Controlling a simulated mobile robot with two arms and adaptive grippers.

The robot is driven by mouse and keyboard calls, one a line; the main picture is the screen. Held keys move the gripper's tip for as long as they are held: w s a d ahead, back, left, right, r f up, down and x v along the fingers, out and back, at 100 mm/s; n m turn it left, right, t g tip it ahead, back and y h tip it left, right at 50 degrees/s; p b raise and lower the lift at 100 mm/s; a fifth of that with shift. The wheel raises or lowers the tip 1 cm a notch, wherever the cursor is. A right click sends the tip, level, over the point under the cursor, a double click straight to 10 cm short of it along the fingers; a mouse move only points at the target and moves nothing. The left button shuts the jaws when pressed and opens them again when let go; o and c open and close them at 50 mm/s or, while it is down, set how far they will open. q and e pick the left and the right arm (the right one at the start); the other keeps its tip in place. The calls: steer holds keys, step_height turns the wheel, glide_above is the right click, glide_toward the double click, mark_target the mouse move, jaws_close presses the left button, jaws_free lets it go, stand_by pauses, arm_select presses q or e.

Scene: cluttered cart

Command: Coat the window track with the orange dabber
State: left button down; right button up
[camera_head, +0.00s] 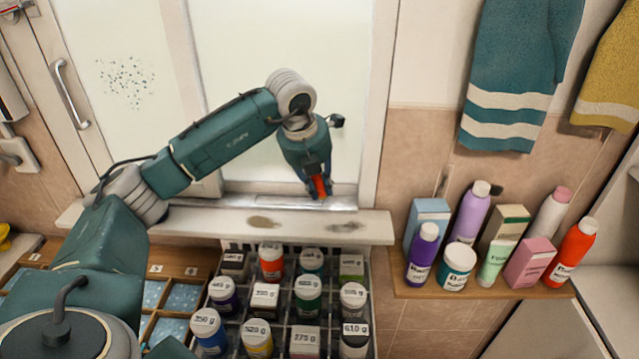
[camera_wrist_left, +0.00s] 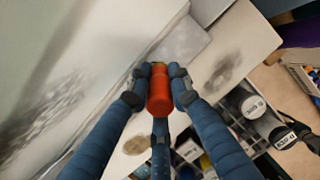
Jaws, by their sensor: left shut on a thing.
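My left gripper (camera_head: 319,187) is shut on the orange dabber (camera_head: 319,187), just above the window track (camera_head: 280,202) near its right part. In the left wrist view the orange dabber (camera_wrist_left: 159,95) sits between the blue fingers of the gripper (camera_wrist_left: 160,82), its yellowish tip pointing at the grey track (camera_wrist_left: 183,42). I cannot tell whether the tip touches the track. The window pane (camera_head: 285,50) stands behind the arm. My right gripper is not in view.
A white sill with dark smudges (camera_head: 225,222) runs below the track. A gridded crate of labelled jars (camera_head: 365,265) stands below it. A wooden shelf (camera_head: 480,290) at the right holds several bottles and boxes. Towels (camera_head: 515,75) hang above. A compartment tray (camera_head: 190,262) lies left.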

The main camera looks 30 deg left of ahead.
arm_select(q)
steer(key=shift+f, duration=0.3)
stand_by(0.5)
steer(key=shift+f+b, duration=0.5)
steer(key=shift+b, duration=0.1)
